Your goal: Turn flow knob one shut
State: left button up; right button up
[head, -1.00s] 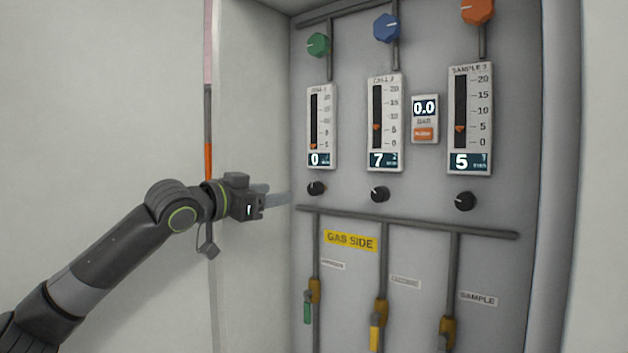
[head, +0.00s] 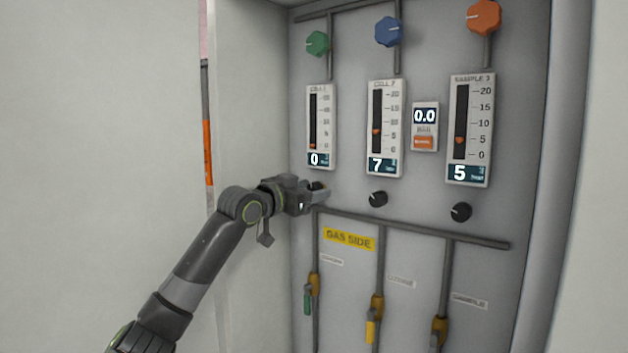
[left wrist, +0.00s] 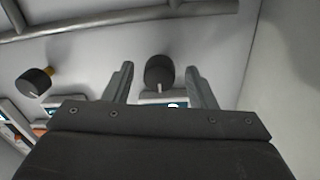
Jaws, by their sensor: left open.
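Flow knob one (head: 317,185) is the small black knob under the leftmost flow meter. In the head view it is partly hidden by my left gripper (head: 321,195). In the left wrist view the knob (left wrist: 159,75) sits between the two open fingers, with a gap on each side. Its pale pointer mark faces the palm side. The leftmost meter (head: 320,127) shows 0 on its display. My right gripper is not in view.
Black knobs two (head: 378,199) and three (head: 461,212) sit to the right under meters reading 7 and 5. A grey horizontal pipe (head: 420,228) runs just below the knobs. The cabinet's side wall (head: 250,110) is close on the left.

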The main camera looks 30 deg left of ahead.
pick_arm(q)
jog(key=shift+w+d, duration=0.15)
jog(key=shift+w, duration=0.55)
jog(key=shift+c, duration=0.2)
jog(key=c, duration=0.9)
